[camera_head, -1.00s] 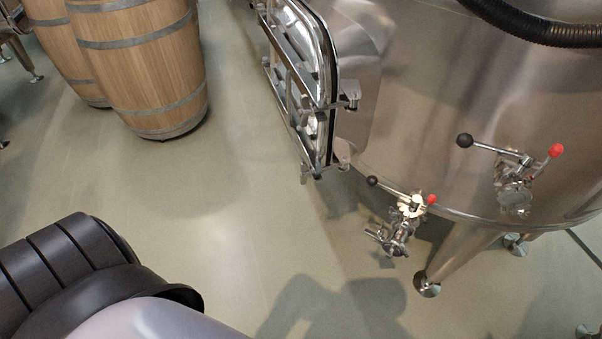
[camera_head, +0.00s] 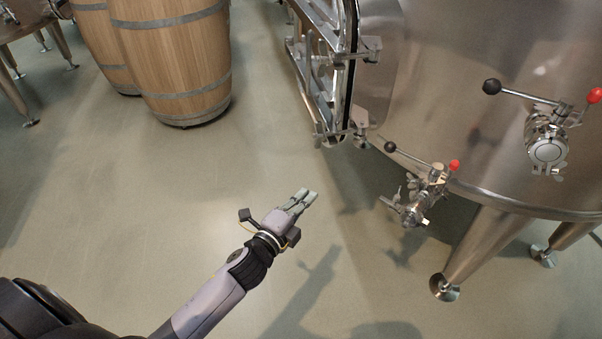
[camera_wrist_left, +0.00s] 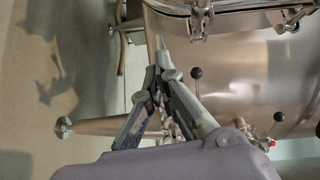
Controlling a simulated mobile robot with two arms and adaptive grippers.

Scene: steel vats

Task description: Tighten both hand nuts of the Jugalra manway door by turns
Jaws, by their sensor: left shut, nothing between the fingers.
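The manway door (camera_head: 322,70) is a steel-framed door seen almost edge-on on the side of a steel vat (camera_head: 450,90). Steel fittings stand at its edge, an upper one (camera_head: 371,49) and a lower one (camera_head: 360,128); I cannot tell whether they are the hand nuts. In the left wrist view, metal fittings (camera_wrist_left: 200,20) show at the top by a curved rim. My left gripper (camera_head: 311,194) is shut and empty, over the floor, below the door and apart from it. The left wrist view shows its fingers (camera_wrist_left: 160,60) together. My right gripper is not in view.
A valve with black and red knobs (camera_head: 430,182) juts from the vat, right of my left gripper. A second valve (camera_head: 547,145) is farther right. A vat leg (camera_head: 470,250) stands below. Wooden barrels (camera_head: 175,60) stand at the upper left. The floor between is clear.

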